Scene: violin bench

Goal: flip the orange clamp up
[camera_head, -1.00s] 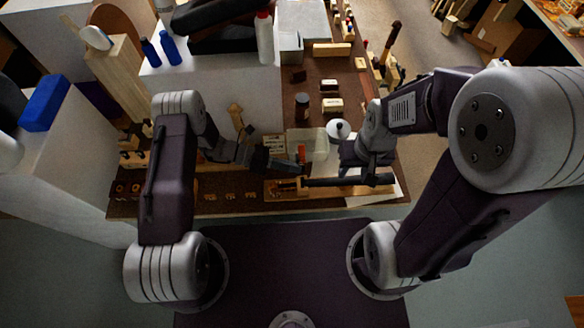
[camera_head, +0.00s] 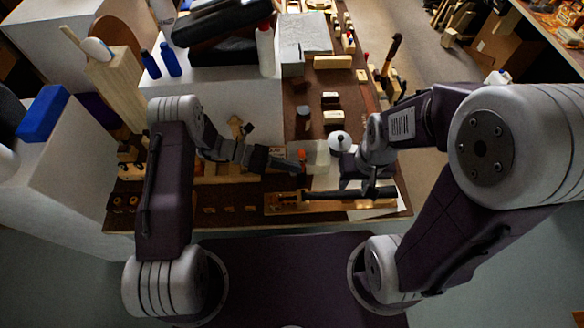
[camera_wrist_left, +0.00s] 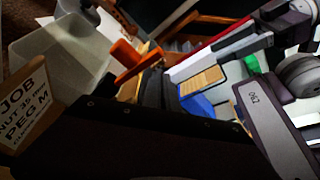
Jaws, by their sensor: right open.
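The orange clamp (camera_head: 302,156) shows as a small upright orange piece on the bench in the head view, just above the violin's dark neck (camera_head: 345,193). In the left wrist view it is an orange bar (camera_wrist_left: 138,62) with a second orange end, and its lower part is hidden. My left gripper (camera_head: 292,164) comes in from the left with its tip close beside the clamp. I cannot tell whether it touches it, nor whether its dark fingers are apart. My right gripper (camera_head: 368,186) is open near the neck's right part, away from the clamp.
A white round-topped container (camera_head: 340,141) stands behind the neck. A wooden job sign (camera_wrist_left: 32,106) is at the left of the left wrist view. Small blocks and a dark jar (camera_head: 303,121) lie further back. The bench front edge (camera_head: 240,228) is near.

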